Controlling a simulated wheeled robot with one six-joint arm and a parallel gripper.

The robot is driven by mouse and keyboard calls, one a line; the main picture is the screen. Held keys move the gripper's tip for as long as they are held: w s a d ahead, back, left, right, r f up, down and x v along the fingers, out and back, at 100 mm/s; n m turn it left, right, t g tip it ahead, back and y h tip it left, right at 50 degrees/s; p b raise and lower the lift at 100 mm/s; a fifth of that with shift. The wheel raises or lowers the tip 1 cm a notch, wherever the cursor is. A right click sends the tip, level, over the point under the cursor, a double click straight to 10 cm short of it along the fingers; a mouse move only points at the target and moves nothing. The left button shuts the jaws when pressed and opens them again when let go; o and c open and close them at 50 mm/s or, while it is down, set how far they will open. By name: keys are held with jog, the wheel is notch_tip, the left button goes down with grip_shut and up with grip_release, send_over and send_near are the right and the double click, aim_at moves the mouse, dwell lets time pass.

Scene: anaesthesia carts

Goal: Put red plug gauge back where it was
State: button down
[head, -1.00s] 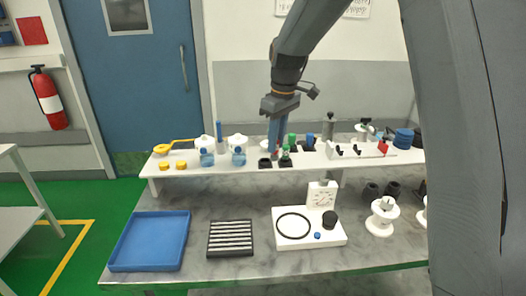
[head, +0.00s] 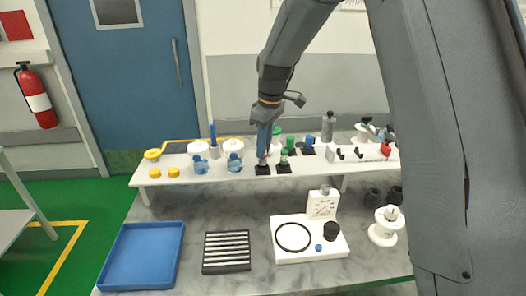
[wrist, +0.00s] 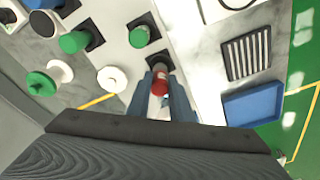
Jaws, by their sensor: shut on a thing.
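The red plug gauge (wrist: 160,84) is between the fingers of my gripper (wrist: 163,97) in the wrist view, its red end towards the camera. My gripper (head: 264,158) is shut on it, low over the shelf, at a black square holder (head: 262,170). That holder (wrist: 160,61) also shows just beyond the gauge in the wrist view. The gauge's lower end is hidden, so I cannot tell whether it is in the holder or just above it. In the head view the fingers mostly hide the gauge.
A green plug gauge (head: 284,157) stands in the adjacent holder, close on the right. More green and blue gauges stand behind. A blue tray (head: 142,257) and a slotted black block (head: 227,252) lie on the bench below.

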jog(key=shift+f, duration=1.1)
jog(key=shift+f, duration=0.15)
jog(key=c, duration=1.6)
grip_release()
notch_tip(320, 180, up, 12)
jog(key=d+b, duration=0.1)
jog(key=b, duration=0.3)
jog(key=s+d+f+m, duration=0.3)
jog(key=s+f, duration=0.2)
jog(key=s, duration=0.4)
jog(key=s+d+f+m, duration=0.4)
jog(key=s+f, duration=0.1)
jog(key=s, duration=0.3)
jog(key=s+d+f+m+h, duration=0.1)
jog(key=s+d+f+m, duration=0.3)
jog(key=s, duration=0.5)
jog(key=shift+s+d+f+t, duration=0.1)
jog(key=shift+s+f+t, duration=0.05)
jog(key=shift+f, duration=0.4)
jog(key=shift+s+d+f+t, duration=0.1)
jog(key=shift+s+f+t, duration=0.05)
jog(key=shift+f, duration=0.35)
